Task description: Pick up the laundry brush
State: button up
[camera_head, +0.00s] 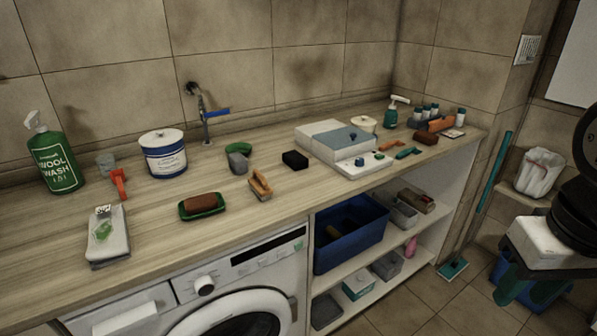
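A brush with an orange-brown handle and a pale bristle block (260,186) lies on the wooden counter, near its front edge. It looks like the laundry brush. My gripper (527,297), white with teal fingers, is at the far right, out over the floor and well away from the counter. Its fingers are apart, with nothing visible between them.
A soap bar in a green dish (202,214) is left of the brush, a black block (295,160) to its right. A white tub (163,153) and tap (205,115) stand behind. A washing machine (230,285) and shelves with a blue bin (348,250) are below.

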aim_at(259, 184)
jog(key=u, duration=0.05)
jog(key=i, duration=1.15)
jog(key=u, duration=0.6)
